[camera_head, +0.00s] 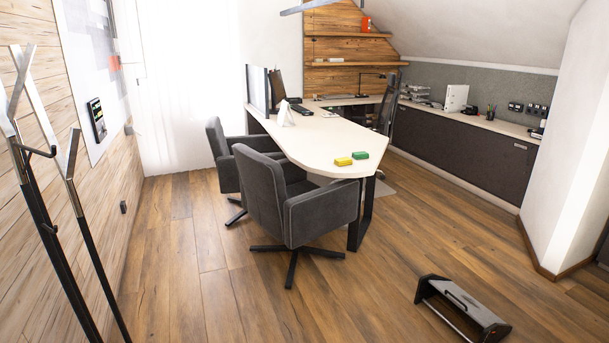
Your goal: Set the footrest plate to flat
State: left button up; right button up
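The footrest (462,308) stands on the wooden floor at the lower right of the head view. It is black and grey, with a light metal edge along its left side. Its long plate (455,298) runs from upper left to lower right. The plate looks tilted rather than level, but its exact angle is hard to tell from here. Neither of my grippers is in view, so nothing is seen touching the footrest.
Two grey swivel chairs (290,200) stand at the left of a pale desk (315,150), which carries yellow and green blocks (352,158). A coat rack (50,200) is at the near left. A low dark cabinet (470,150) lines the right wall. Floor around the footrest is clear.

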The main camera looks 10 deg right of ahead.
aim_at(485, 317)
jog(key=i+z, duration=0.15)
jog(key=i, duration=0.3)
jog(key=i+j+z, duration=0.15)
jog(key=i, duration=0.3)
jog(key=i+j+z, duration=0.15)
jog(key=i, duration=0.3)
jog(key=i+j+z, duration=0.15)
jog(key=i, duration=0.25)
